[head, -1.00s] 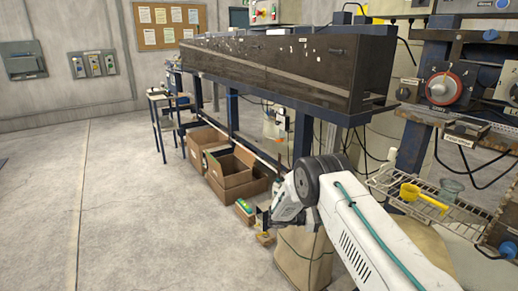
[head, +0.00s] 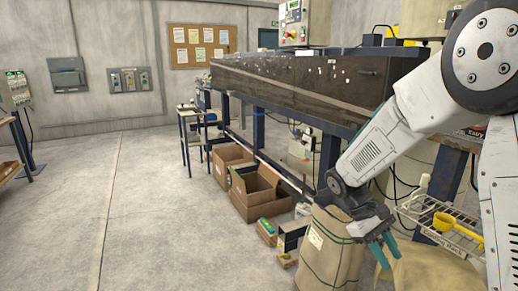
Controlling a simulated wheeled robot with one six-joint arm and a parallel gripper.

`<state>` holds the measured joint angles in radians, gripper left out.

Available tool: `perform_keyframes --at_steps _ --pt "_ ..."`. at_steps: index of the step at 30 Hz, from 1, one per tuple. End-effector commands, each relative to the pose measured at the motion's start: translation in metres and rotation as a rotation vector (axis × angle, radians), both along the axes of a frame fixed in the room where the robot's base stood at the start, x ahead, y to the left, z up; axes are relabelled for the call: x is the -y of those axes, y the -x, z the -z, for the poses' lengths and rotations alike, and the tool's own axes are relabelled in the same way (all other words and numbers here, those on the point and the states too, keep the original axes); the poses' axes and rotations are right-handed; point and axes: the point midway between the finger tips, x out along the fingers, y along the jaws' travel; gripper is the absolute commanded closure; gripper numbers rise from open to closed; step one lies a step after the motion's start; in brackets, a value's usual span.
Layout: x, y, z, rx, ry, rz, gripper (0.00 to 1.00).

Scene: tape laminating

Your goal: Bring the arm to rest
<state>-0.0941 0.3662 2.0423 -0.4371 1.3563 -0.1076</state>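My arm comes in from the right side of the head view, with a large round joint high up and its forearm slanting down to the left. My gripper (head: 382,252) hangs at the lower end of the arm, fingers with teal tips pointing down. The two fingertips look apart, with nothing visible between them. The gripper is in front of a tan sack (head: 325,255) and overlaps its right upper part in the picture; I cannot tell whether it touches.
A long dark machine (head: 310,82) on blue legs runs along the back. Cardboard boxes (head: 262,207) and small items stand on the floor under it. A wire rack with a yellow scoop (head: 443,222) is at the right. The floor (head: 150,210) at the left is clear.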

Motion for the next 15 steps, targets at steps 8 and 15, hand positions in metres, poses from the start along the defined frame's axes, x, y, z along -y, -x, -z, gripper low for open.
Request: perform_keyframes --at_steps 8,15 --pt "-0.022 0.083 -0.063 0.22 -0.145 0.2 0.7" --pt "-0.04 0.15 -0.094 0.398 -0.266 0.335 0.7"
